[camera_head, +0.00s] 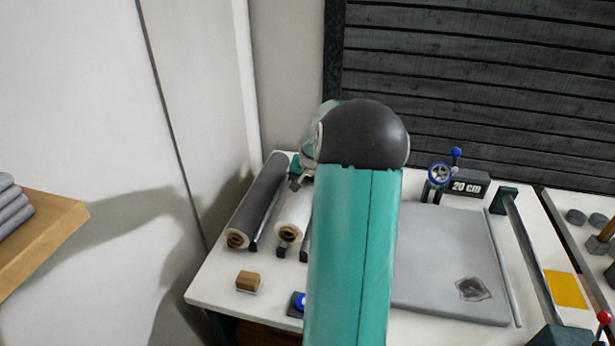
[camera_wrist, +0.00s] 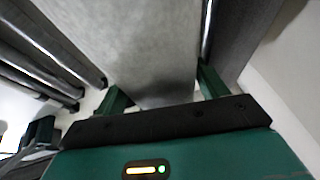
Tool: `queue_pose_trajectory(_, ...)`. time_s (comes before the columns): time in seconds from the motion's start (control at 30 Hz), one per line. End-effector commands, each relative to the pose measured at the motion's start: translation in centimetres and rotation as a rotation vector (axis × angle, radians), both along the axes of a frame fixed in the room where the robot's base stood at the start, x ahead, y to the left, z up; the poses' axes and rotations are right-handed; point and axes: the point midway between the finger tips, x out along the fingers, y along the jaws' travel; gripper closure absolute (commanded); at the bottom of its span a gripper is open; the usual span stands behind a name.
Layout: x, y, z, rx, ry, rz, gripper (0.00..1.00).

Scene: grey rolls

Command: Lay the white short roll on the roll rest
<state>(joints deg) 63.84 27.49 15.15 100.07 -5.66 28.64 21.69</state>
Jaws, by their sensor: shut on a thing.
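The white short roll (camera_head: 293,214) has a brown core at its near end and lies lengthwise on or just above the left part of the white table. My gripper (camera_head: 296,182) is at its far part, partly hidden by my arm. In the wrist view my gripper (camera_wrist: 164,88) has its two green fingers on either side of the pale roll (camera_wrist: 135,40) and is shut on it. Dark rails, apparently of the roll rest (camera_head: 304,247), show beside the roll. I cannot tell whether the roll touches them.
A dark grey roll (camera_head: 258,205) lies close on the left. A wooden block (camera_head: 248,281) sits at the table's front. A grey plate (camera_head: 450,265) and a block marked 20 cm (camera_head: 470,185) are right of my arm. A wall stands close on the left.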

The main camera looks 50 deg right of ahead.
Motion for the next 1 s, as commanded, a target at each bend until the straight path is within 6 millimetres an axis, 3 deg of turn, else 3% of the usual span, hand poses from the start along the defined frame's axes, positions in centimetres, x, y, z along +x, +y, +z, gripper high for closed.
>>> queue_pose_trajectory(0.5, 0.2, 0.1, -5.1, -0.001, -0.002, 0.004, 0.65)
queue_pose_trajectory(0.97, 0.2, 0.1, -5.9, -0.002, -0.002, 0.004, 0.65)
queue_pose_trajectory(1.0, 0.2, 0.1, -5.9, -0.002, -0.002, 0.004, 0.22)
